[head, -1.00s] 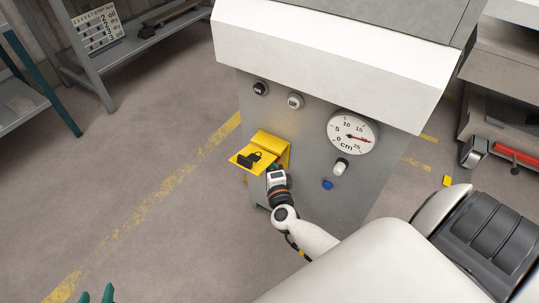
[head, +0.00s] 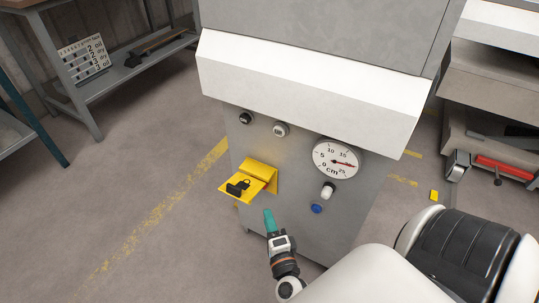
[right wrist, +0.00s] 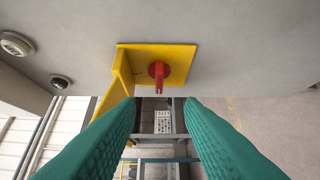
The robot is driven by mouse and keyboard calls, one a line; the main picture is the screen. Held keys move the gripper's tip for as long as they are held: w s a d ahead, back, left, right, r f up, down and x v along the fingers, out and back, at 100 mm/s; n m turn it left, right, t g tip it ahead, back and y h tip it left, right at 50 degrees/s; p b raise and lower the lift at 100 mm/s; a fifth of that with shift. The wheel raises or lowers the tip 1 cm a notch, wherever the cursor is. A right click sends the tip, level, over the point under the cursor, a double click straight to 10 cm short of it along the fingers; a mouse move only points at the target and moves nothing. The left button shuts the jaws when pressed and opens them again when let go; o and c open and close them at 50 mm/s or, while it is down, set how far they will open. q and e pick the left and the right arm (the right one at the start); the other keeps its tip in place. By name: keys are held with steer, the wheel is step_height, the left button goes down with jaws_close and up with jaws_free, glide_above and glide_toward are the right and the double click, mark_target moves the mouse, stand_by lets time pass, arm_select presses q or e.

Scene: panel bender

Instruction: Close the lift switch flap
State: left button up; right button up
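The yellow lift switch flap (head: 241,188) stands open, sticking out from its yellow housing (head: 263,171) on the machine's grey front. A black padlock-shaped mark shows on the flap. In the right wrist view the flap (right wrist: 122,72) is seen nearly edge-on beside the yellow plate (right wrist: 180,55), which carries a red switch knob (right wrist: 158,73). My right gripper (head: 269,217) is just below the flap in the head view, apart from it. Its two green fingers (right wrist: 160,103) are spread with nothing between them. My left gripper is not in view.
A shelf (head: 130,75) stands at the back left. The floor left of the machine is clear.

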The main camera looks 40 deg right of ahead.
mark_target(243, 196)
steer(key=shift+c, duration=0.4)
